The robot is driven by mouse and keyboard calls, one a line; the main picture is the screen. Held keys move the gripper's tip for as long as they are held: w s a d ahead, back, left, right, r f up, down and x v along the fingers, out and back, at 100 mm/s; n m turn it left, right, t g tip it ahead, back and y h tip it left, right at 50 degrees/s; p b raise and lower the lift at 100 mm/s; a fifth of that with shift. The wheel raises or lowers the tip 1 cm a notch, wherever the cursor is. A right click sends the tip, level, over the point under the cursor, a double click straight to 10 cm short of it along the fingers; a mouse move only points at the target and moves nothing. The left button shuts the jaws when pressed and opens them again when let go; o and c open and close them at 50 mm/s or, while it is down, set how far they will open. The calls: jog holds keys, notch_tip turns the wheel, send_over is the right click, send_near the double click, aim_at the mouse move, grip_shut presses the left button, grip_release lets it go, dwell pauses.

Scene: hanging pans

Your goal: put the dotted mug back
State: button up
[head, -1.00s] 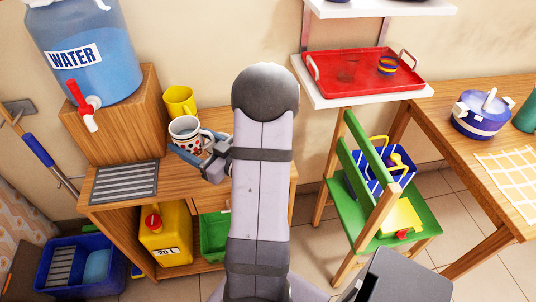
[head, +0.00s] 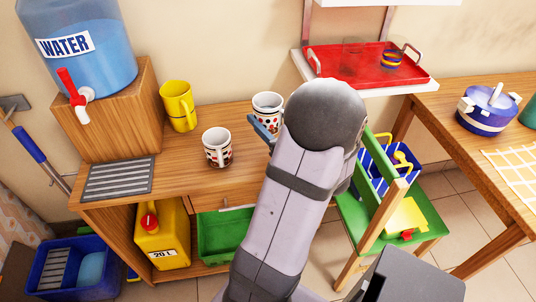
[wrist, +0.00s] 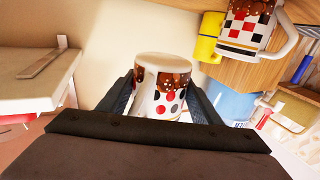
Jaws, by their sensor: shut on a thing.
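The dotted mug (head: 267,106) is white with red and black dots and a brown pattern near its rim. It is between the fingers of my gripper (head: 264,129), which is shut on it. Its opening faces up in the head view. In the wrist view the dotted mug (wrist: 160,86) sits between both fingers, with the wall behind it. My arm hides most of the gripper in the head view. I cannot tell how far the mug is above the wooden cabinet top (head: 180,165).
A checkered mug (head: 217,149) and a yellow mug (head: 177,104) stand on the cabinet top, left of the held mug. The water dispenser (head: 85,50) and a grey drip grate (head: 118,179) are further left. A red tray (head: 340,63) lies on a shelf at right.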

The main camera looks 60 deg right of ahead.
jog(key=shift+f+b, duration=0.55)
jog(key=shift+f, duration=2.3)
jog(key=shift+f, duration=0.15)
jog(key=shift+f+b, duration=0.4)
jog(key=shift+f, duration=1.55)
jog(key=shift+f, duration=0.15)
jog(key=o, duration=1.5)
jog(key=shift+s, duration=0.2)
jog(key=v, duration=1.1)
jog(key=shift+s+a, duration=0.2)
jog(key=shift+s, duration=0.1)
